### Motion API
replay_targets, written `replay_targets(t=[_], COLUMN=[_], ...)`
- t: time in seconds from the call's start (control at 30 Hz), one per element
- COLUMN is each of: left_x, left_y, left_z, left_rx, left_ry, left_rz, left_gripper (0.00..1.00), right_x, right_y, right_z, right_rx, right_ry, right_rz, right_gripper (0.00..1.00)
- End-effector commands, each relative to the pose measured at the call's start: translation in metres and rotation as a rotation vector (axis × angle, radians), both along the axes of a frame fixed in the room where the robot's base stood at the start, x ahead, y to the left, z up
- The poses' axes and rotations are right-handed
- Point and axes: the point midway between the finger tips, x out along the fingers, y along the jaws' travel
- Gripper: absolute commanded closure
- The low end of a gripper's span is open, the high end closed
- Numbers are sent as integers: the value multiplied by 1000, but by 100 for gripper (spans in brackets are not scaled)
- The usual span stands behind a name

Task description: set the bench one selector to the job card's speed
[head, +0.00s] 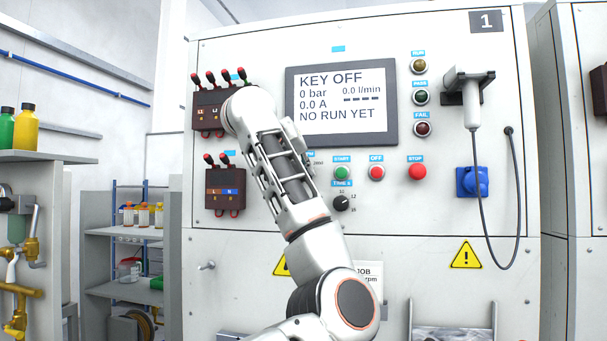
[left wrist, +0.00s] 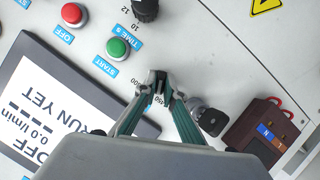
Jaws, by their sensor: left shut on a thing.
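The bench one panel (head: 440,225) faces me, marked 1. My left gripper (left wrist: 159,90) is hidden behind my arm in the head view. In the left wrist view its fingers are closed together at the panel, left of a black knob (left wrist: 207,118). The selector is hidden by the fingers, so its pointer cannot be read; small partly covered numbers show beside them. The display (head: 341,105) reads KEY OFF, 0 bar, NO RUN YET. My right gripper is not in view.
The green START button (left wrist: 118,47), red OFF button (head: 376,173), red STOP button (head: 417,171) and TIME knob (head: 341,203) are close by. Brown terminal blocks (head: 225,190) stand out at the left. A cable (head: 517,225) hangs at the right.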

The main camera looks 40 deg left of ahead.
Motion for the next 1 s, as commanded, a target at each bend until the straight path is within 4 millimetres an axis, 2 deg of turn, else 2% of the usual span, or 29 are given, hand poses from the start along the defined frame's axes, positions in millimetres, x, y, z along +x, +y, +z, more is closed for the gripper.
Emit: replay_targets(t=[0.27, 1.0], left_x=[1, 2], left_y=[-1, -4], left_z=[1, 0], left_rx=[232, 840], left_ry=[125, 459], left_rz=[0, 1], left_gripper=[100, 100], right_x=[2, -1], right_y=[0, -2], right_z=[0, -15], right_rx=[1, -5], right_ry=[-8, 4], right_rz=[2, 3], right_gripper=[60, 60])
